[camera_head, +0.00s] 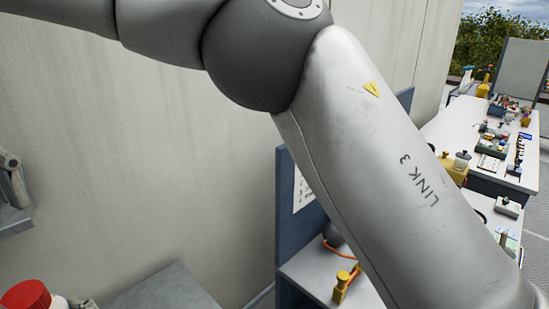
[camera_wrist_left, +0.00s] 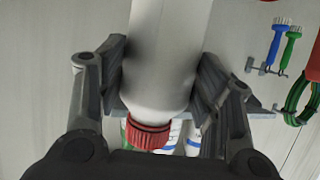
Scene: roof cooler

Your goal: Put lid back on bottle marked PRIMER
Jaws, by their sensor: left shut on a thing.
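My left gripper (camera_wrist_left: 162,62) is shut on a white bottle (camera_wrist_left: 170,25) in the left wrist view, with one finger on each side of its body. A ridged red cap (camera_wrist_left: 147,135) sits on the bottle's lower end in that picture. No PRIMER marking is readable on the part that shows. In the head view a red cap (camera_head: 25,296) shows at the bottom left corner; I cannot tell whether it is the same one. No loose lid can be made out. My right gripper is in neither view.
Blue and green brushes (camera_wrist_left: 290,42) and a green coil (camera_wrist_left: 297,100) hang on the wall. A grey surface (camera_head: 165,290) is at the lower left. A blue-sided stand (camera_head: 289,225) and a cluttered white bench (camera_head: 455,125) are to the right. My arm link blocks the middle.

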